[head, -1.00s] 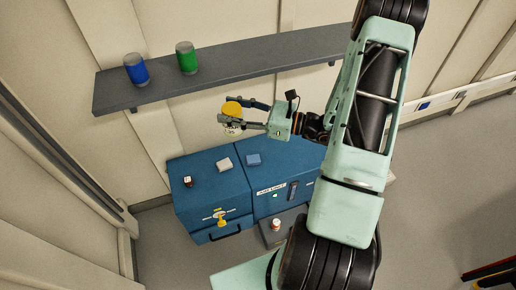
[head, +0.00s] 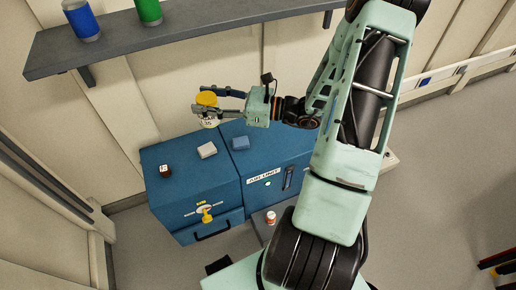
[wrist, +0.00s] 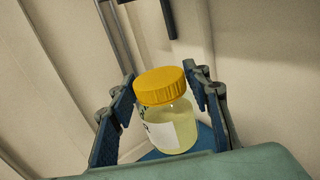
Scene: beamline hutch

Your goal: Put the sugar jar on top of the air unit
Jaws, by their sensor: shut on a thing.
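My gripper (head: 215,104) is shut on a clear jar with a yellow lid (head: 206,98), held upright or slightly tilted. In the wrist view the jar (wrist: 165,115) sits between both fingers, with pale yellow contents and a white label whose text I cannot read. The air unit (head: 285,152) is the right-hand blue box, with its name plate and a green light on the front. In the head view the jar appears above the back of the left blue box (head: 183,190); its exact height is hard to tell.
A grey-white block (head: 207,150) and a small brown item (head: 165,171) stand on the left box. A shelf (head: 180,33) holds a blue can (head: 81,20) and a green can (head: 149,10). A small red-and-white bottle (head: 271,217) stands low in front.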

